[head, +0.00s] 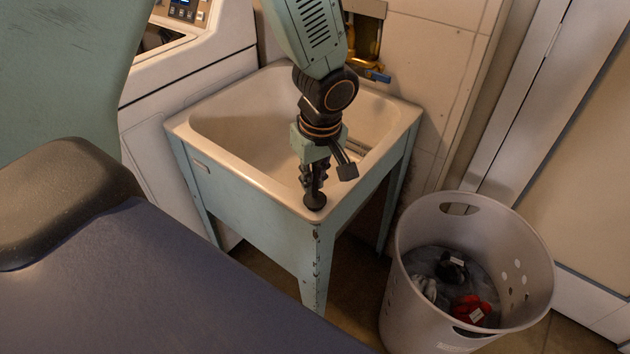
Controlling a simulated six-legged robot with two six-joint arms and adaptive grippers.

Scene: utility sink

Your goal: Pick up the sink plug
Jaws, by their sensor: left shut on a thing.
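The sink plug (315,201) is a small dark round piece at the front corner of the utility sink's rim (285,196). My left gripper (315,186) points down over that corner with its fingers shut on the plug. The fingers hide the plug's upper part. I cannot tell whether the plug touches the rim or is just above it. My right gripper is not in view.
The sink basin (245,135) is behind the gripper. A pale laundry basket (405,285) with dark and red clothes stands on the floor at right. A white machine (215,40) stands at left. A brass fitting (366,40) is on the wall behind.

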